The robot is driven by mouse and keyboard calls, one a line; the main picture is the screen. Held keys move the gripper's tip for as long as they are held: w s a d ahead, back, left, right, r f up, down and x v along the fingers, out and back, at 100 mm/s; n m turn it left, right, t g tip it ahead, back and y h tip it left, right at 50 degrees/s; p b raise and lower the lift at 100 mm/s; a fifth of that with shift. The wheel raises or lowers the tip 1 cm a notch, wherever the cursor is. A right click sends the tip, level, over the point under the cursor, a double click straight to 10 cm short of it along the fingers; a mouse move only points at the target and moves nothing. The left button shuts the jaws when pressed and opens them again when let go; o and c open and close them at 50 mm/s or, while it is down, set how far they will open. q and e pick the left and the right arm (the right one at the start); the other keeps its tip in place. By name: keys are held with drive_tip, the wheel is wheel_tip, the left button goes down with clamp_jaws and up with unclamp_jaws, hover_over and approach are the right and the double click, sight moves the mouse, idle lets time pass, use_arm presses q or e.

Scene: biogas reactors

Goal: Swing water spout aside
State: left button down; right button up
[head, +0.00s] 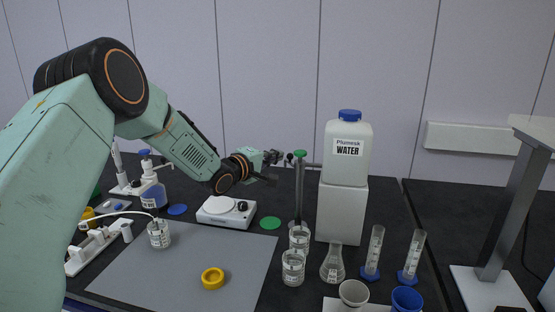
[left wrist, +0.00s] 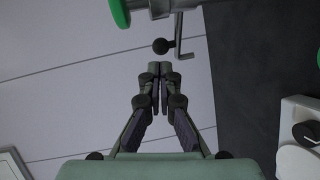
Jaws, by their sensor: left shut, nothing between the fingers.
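The white water container (head: 347,155) with a blue cap stands on a white block (head: 342,210). Its spout (head: 312,165) runs left to a green-topped valve (head: 299,155), and a dark tube hangs down from there above a beaker. In the left wrist view the green knob (left wrist: 120,12) and a bent metal handle with a black ball (left wrist: 161,46) show just beyond my fingertips. My left gripper (head: 277,157) is shut and empty, just left of the valve. The fingertips also show in the left wrist view (left wrist: 160,70); the ball looks close but apart. My right gripper is out of view.
Two glass beakers (head: 293,267), a flask (head: 333,263) and two cylinders (head: 373,252) stand below and right of the spout. A white stirrer plate (head: 226,210) sits under my gripper. A yellow ring (head: 213,278) lies on the grey mat (head: 175,270).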

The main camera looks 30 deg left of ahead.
use_arm(q)
drive_tip(key=shift+w+d+f, duration=0.15)
drive_tip(key=shift+w+d, duration=0.1)
drive_tip(key=shift+d, duration=0.1)
drive_tip(key=shift+w+d, duration=0.25)
drive_tip(key=shift+w, duration=0.35)
drive_tip(key=shift+p, duration=0.35)
drive_tip(key=shift+a, duration=0.1)
